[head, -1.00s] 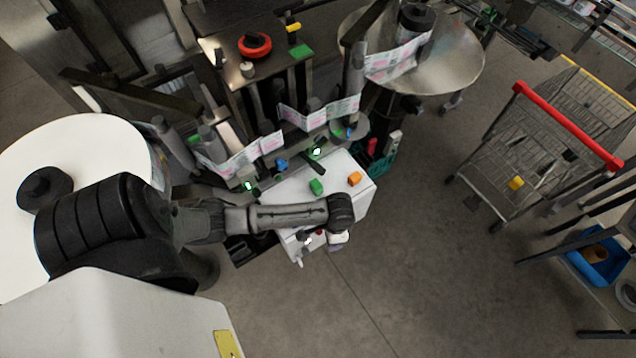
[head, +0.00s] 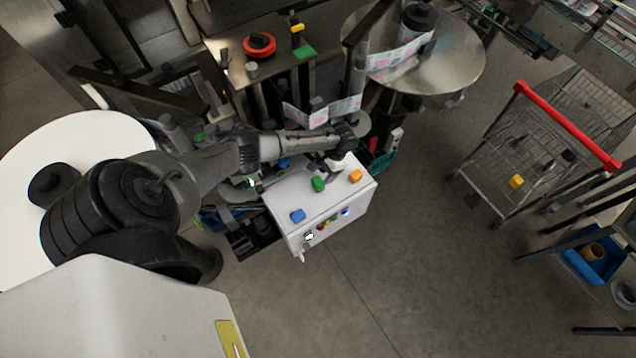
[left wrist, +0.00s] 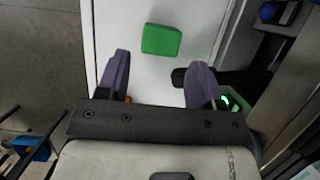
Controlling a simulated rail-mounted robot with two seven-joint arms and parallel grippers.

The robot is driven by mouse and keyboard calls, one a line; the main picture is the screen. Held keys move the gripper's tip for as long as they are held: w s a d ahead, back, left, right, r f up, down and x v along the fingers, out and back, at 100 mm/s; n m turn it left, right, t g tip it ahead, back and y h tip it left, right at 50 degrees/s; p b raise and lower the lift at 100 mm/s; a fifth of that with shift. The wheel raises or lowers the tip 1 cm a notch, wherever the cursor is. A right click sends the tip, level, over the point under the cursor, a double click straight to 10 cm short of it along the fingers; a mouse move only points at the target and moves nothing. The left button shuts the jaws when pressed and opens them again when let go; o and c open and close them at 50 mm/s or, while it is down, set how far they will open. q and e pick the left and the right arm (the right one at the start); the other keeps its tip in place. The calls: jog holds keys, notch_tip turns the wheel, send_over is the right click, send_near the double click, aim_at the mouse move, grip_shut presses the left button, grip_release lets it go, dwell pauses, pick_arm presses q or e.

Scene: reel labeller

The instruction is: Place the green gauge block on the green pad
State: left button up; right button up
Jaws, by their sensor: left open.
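The green gauge block (head: 318,184) lies on the white top of a control box, and it also shows in the left wrist view (left wrist: 161,40). My left gripper (head: 336,166) is over the back part of the box top, close beside the block. In the left wrist view, its two purple fingers (left wrist: 160,82) are apart with nothing between them, and the block is a little beyond the fingertips. The green pad (head: 303,52) lies on the metal plate of the machine at the back. My right gripper is not in view.
An orange block (head: 355,176) and a blue block (head: 298,215) lie on the same white box (head: 330,205). A yellow-topped part (head: 297,30) and a red ring (head: 258,45) are near the pad. Label web and posts stand between box and plate. A wire cart (head: 540,140) is at right.

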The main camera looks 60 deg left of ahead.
aim_at(318, 181)
pick_arm(q)
jog(key=shift+b+x, duration=0.55)
jog(key=shift+x, duration=0.75)
jog(key=b+x, duration=0.3)
jog(key=x, duration=0.2)
jog(key=shift+s, duration=0.1)
jog(key=shift+r, duration=0.15)
jog(key=c, duration=0.8)
jog(key=shift+r, duration=0.1)
